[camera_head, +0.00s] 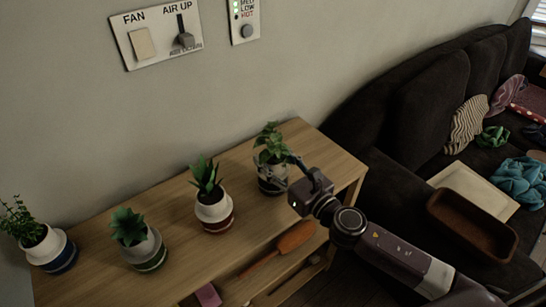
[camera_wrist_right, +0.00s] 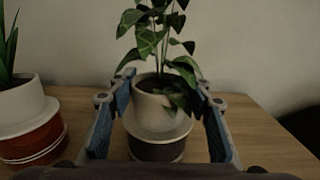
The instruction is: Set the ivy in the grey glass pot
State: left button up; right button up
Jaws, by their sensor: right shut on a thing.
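The ivy (camera_head: 270,141), a leafy green plant in a white pot, stands at the right end of the wooden table. A grey lower part (camera_wrist_right: 157,150) shows beneath the white pot (camera_wrist_right: 155,112) in the right wrist view; I take this for the grey glass pot. My right gripper (camera_head: 283,170) reaches in from the right and is shut on the ivy's white pot, a finger on either side. The pot looks upright. I cannot tell how deep the white pot sits in the grey one. My left gripper is not in view.
On the wooden table (camera_head: 92,235) stand a spiky plant over a red pot (camera_head: 216,222), a succulent over a green pot (camera_head: 150,262) and a small-leaved plant over a blue pot (camera_head: 62,262). A dark sofa (camera_head: 400,150) with a brown tray (camera_head: 470,222) is at right.

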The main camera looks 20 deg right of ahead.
jog(key=shift+f, duration=0.2)
jog(key=o, duration=0.9)
jog(key=shift+o, duration=0.2)
jog(key=shift+f, duration=0.1)
jog(key=shift+s, duration=0.1)
jog(key=v, duration=1.2)
jog(key=shift+d, duration=0.1)
